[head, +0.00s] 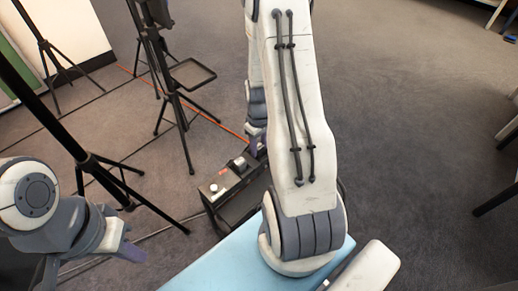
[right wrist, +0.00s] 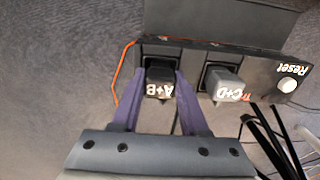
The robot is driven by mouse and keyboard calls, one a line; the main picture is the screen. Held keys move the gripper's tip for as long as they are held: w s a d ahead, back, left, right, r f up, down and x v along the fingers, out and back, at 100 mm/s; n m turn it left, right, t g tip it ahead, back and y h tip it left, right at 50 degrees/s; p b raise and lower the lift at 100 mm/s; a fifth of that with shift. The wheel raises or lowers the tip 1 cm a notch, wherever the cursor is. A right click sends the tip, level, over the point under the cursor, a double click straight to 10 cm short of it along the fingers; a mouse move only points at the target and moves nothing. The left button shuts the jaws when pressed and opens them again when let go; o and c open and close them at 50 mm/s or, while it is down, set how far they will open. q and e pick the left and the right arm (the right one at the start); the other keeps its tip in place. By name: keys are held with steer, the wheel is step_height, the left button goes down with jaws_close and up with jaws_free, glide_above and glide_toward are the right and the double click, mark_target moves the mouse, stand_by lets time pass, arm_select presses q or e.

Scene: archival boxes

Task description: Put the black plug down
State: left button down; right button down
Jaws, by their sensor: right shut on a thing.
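The black plug (right wrist: 160,73) sits at the socket marked A+B on the black power box (right wrist: 222,58), in the right wrist view. My right gripper (right wrist: 161,88) is shut on it, one purple finger on each side. In the head view my right gripper (head: 257,142) is at the far end of the box (head: 232,187), partly hidden by my arm. I cannot tell whether the plug is fully seated. My left gripper (head: 126,247) hangs at the lower left, away from the box; its jaw opening is unclear.
A grey plug (right wrist: 224,84) stands at the C+D socket, beside a white Reset button (right wrist: 287,86). An orange cable (right wrist: 122,75) runs past the box. Black tripod stands (head: 92,160) fill the left. Carpet at the right is mostly clear.

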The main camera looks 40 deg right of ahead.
steer(key=shift+f, duration=0.1)
steer(key=shift+c, duration=2.1)
jaws_free()
